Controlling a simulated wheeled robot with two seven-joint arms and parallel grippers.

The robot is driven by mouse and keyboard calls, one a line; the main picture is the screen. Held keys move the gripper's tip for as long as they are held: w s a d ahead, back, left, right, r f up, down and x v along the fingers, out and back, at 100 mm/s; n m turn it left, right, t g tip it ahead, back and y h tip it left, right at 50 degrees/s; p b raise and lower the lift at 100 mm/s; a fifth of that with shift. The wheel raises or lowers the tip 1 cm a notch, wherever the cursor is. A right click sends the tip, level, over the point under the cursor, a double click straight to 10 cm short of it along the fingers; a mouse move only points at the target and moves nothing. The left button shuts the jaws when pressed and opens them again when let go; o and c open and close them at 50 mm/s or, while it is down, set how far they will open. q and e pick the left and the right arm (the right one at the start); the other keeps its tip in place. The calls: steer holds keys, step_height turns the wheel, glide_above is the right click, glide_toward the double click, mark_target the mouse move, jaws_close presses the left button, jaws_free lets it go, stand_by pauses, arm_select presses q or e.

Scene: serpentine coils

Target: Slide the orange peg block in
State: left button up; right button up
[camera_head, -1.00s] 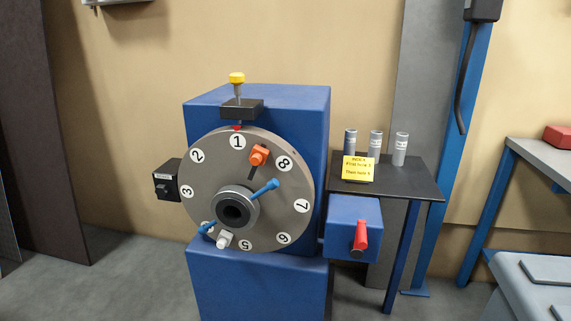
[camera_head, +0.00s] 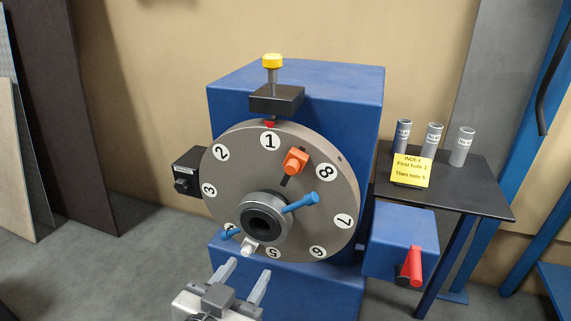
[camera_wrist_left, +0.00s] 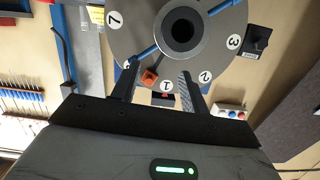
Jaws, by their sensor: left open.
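The orange peg block (camera_head: 295,160) sits on the face of the grey numbered disc (camera_head: 240,170), between the 1 and the 8. A dark slot runs from it towards the dark hub (camera_head: 265,217). My left gripper (camera_head: 242,279) is open and empty, low in front of the disc, below the 5. In the left wrist view the disc appears upside down, and the orange block (camera_wrist_left: 149,76) shows between the two open fingers (camera_wrist_left: 158,82); whether they are near it in depth is unclear. My right gripper is not in view.
Blue rods (camera_head: 301,203) and a white knob (camera_head: 249,247) stick out from the disc. A yellow-topped plunger (camera_head: 272,62) stands above it. A blue box with a red handle (camera_head: 411,267) is at right, beside a dark table (camera_head: 465,188) with grey cylinders and a yellow note (camera_head: 411,171).

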arm_select(q)
steer(key=t, duration=0.2)
glide_toward(289, 174)
steer(key=shift+m+h, duration=0.3)
steer(key=shift+h, duration=0.1)
steer(key=x, duration=0.2)
steer(key=p+x, duration=0.1)
steer(key=x, duration=0.2)
steer(key=p+x, duration=0.1)
steer(key=x, duration=0.1)
steer(key=shift+w+r, duration=0.2)
steer(key=shift+r, duration=0.1)
steer(key=shift+w, duration=0.35)
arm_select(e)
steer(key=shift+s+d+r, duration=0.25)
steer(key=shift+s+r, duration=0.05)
arm_select(q)
steer(key=shift+c, duration=0.4)
